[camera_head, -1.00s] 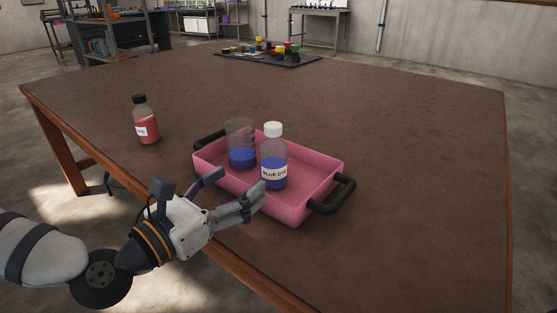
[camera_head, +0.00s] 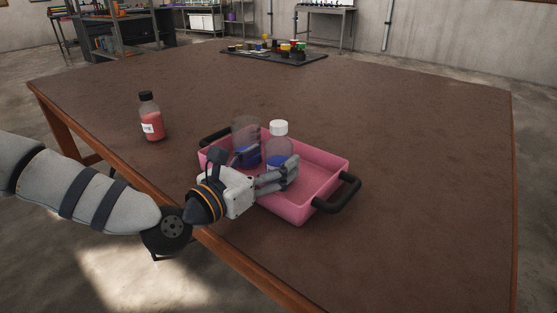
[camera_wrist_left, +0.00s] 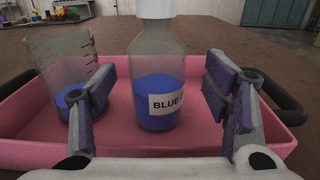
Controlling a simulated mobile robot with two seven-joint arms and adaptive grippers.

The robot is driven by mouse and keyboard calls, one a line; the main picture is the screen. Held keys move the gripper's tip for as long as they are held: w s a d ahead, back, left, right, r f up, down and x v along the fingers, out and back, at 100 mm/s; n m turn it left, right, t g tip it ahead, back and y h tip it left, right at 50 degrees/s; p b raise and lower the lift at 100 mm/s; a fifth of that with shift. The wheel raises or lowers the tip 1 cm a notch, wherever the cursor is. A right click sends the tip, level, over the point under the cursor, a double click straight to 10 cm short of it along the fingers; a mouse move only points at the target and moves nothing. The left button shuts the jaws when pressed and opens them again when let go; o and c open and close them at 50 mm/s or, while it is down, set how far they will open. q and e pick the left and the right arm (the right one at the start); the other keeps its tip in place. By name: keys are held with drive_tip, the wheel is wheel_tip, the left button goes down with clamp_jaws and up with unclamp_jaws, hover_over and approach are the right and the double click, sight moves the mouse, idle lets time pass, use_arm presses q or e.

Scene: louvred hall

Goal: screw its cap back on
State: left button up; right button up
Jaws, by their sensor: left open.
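The blue dye bottle (camera_head: 280,147) is clear, partly filled with blue liquid, and stands upright in the pink tray (camera_head: 326,166). A white cap (camera_head: 279,127) sits on its mouth; I cannot tell whether it is screwed tight. In the left wrist view the bottle (camera_wrist_left: 157,60) shows its label, and the cap (camera_wrist_left: 156,8) is cut by the top edge. My left gripper (camera_head: 267,162) is open, its fingers on either side of the bottle's body, with gaps between them and the glass in the wrist view. My right gripper is not in view.
A clear beaker (camera_head: 245,130) with blue liquid stands in the tray, close to the left finger. A red dye bottle (camera_head: 150,115) with a black cap stands on the table to the left. A dark board with coloured pieces (camera_head: 274,52) lies at the back. The table's right side is clear.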

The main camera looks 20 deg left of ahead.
sight(270, 158)
use_arm(q)
drive_tip(key=x, duration=0.3)
drive_tip(key=shift+w, duration=0.35)
drive_tip(key=c, duration=1.4)
drive_tip(key=shift+o, duration=0.2)
drive_tip(key=shift+r, duration=0.1)
